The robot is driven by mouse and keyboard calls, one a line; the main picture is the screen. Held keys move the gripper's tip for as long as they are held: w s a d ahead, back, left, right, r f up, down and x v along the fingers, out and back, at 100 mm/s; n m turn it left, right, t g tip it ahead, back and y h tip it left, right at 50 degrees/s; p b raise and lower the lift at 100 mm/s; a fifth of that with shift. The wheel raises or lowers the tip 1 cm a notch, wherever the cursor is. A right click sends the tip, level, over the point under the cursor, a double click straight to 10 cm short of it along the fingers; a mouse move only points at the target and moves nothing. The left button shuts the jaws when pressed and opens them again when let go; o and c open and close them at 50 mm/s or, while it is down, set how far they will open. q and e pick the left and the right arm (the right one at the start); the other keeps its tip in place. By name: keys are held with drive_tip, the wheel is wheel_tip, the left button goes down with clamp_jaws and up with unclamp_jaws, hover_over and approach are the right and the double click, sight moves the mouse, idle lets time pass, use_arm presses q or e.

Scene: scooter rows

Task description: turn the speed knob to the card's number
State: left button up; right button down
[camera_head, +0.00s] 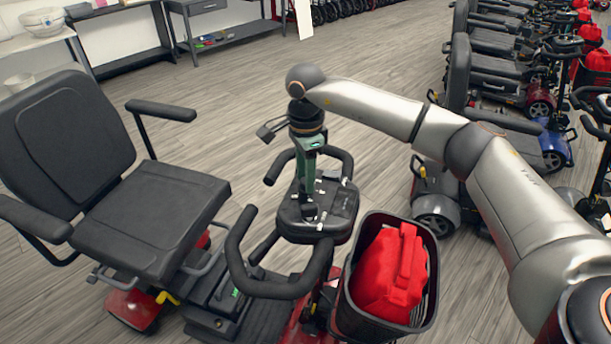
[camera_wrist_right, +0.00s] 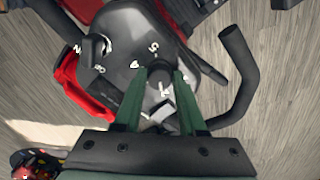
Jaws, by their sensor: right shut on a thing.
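The scooter's dark control console (camera_head: 340,205) is near the middle of the head view, between the black handlebars. My right gripper (camera_head: 309,208) points down over it from above, with green fingers. In the right wrist view the fingertips (camera_wrist_right: 160,82) are shut on the small black speed knob (camera_wrist_right: 159,72) on the console face (camera_wrist_right: 125,40). White marks show around the knob, partly hidden by the fingers. I cannot read the knob's setting. I cannot make out a card with a number. My left gripper is not in view.
A black basket (camera_head: 433,300) holding a red bag (camera_head: 388,270) sits in front of the console. The scooter's seat (camera_head: 150,215) is at left. Black handlebar loops (camera_head: 275,289) surround the console. More scooters (camera_head: 500,70) stand at the right. Open floor (camera_head: 240,90) lies behind.

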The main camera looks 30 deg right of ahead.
drive_tip(key=shift+n, duration=0.5)
drive_tip(key=shift+c, duration=2.4)
unclamp_jaws()
wheel_tip(320, 180, up, 13)
drive_tip(key=shift+f, duration=0.2)
